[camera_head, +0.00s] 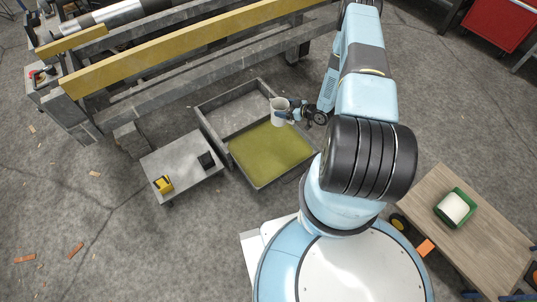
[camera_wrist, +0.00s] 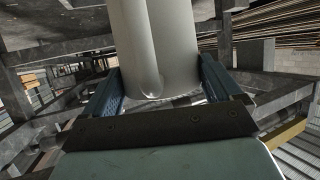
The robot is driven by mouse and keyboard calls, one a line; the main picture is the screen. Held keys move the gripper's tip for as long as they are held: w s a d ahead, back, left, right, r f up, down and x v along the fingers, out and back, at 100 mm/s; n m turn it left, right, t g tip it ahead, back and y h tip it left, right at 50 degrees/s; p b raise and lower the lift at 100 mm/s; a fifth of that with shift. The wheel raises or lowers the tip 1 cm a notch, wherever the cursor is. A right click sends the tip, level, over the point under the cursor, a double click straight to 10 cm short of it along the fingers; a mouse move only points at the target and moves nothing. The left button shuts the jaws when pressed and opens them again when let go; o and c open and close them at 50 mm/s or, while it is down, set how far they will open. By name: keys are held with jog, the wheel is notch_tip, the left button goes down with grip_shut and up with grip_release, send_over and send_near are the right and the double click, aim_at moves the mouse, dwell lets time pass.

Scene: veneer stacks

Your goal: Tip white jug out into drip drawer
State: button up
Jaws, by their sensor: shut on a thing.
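The white jug (camera_head: 279,110) is held in my gripper (camera_head: 291,115), which is shut on it. In the head view the jug appears above the drip drawer (camera_head: 204,131), a grey open tray with a yellow-green area (camera_head: 270,150) in its near part and a bare grey far part. In the wrist view the white jug (camera_wrist: 160,45) fills the upper middle between my two blue fingers, with a rounded vertical part facing the camera. What is inside the jug cannot be told.
A low grey cart (camera_head: 180,170) left of the drawer carries a yellow item (camera_head: 163,185) and a black block (camera_head: 206,160). Grey and yellow beams (camera_head: 170,55) run behind the drawer. A wooden table (camera_head: 455,240) with a green-and-white container (camera_head: 455,208) stands at right.

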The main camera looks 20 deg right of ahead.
jog(key=s+d+f+n+g+y, duration=0.1)
jog(key=s+d+f+n+g, duration=0.1)
jog(key=s+f, duration=0.4)
jog(key=s+d+f+n+g+y, duration=0.2)
jog(key=s+d+f, duration=0.1)
jog(key=s+f, duration=0.4)
notch_tip(320, 180, down, 3)
jog(key=shift+d+n, duration=0.25)
jog(key=shift+n, duration=0.05)
